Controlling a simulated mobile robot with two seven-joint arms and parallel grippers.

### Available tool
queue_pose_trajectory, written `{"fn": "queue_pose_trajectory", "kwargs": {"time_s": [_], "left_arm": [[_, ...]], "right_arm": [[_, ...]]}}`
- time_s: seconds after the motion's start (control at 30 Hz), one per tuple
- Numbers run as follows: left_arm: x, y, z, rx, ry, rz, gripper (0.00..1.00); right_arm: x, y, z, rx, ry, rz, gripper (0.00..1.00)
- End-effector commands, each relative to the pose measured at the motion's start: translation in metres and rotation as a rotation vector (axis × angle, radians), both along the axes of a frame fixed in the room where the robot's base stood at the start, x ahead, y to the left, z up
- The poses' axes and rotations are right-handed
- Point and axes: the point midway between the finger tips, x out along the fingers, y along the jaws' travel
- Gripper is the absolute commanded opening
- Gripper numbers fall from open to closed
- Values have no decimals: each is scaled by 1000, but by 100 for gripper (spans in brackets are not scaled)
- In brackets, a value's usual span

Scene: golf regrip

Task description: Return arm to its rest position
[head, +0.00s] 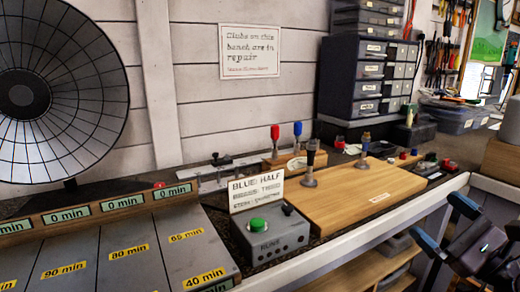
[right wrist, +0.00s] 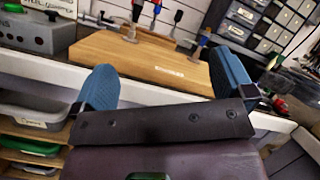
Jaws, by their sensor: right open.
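My right gripper (head: 446,226) is at the lower right of the head view, in front of the bench's white front edge. Its two blue fingers are wide apart with nothing between them. In the right wrist view the open gripper (right wrist: 165,80) faces the bench from in front and slightly below. My left gripper is not in view. A wooden board (head: 345,200) lies on the bench, with two upright pieces (head: 309,165) (head: 364,150) on it. The board also shows in the right wrist view (right wrist: 120,58), beyond the fingers and apart from them.
A grey box with a green button (head: 272,240) and a "BLUE: HALF" card (head: 256,192) stand left of the board. Red-topped (head: 275,133) and blue-topped (head: 297,130) tools stand behind. Panels marked in minutes (head: 130,262) and a round dish (head: 95,90) are left. Shelves (head: 345,277) lie below the bench.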

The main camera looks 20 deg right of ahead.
Motion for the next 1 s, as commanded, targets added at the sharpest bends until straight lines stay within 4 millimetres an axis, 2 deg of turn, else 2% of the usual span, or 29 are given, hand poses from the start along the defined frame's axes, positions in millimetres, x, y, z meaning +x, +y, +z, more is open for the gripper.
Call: {"fn": "queue_pose_trajectory", "kwargs": {"time_s": [0.17,0.37,0.5,0.7,0.87,1.0], "left_arm": [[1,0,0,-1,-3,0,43],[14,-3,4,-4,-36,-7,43],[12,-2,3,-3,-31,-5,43],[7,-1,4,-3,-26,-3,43],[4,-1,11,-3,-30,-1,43],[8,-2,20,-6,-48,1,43]], "right_arm": [[2,-3,-5,-274,-10,-113,100],[14,-8,-34,-718,53,-274,100],[24,-3,-68,-1055,121,-344,100],[26,12,-120,-1541,215,-365,100],[19,31,-162,-1914,263,-312,100],[5,56,-198,-2222,269,-220,100]]}}
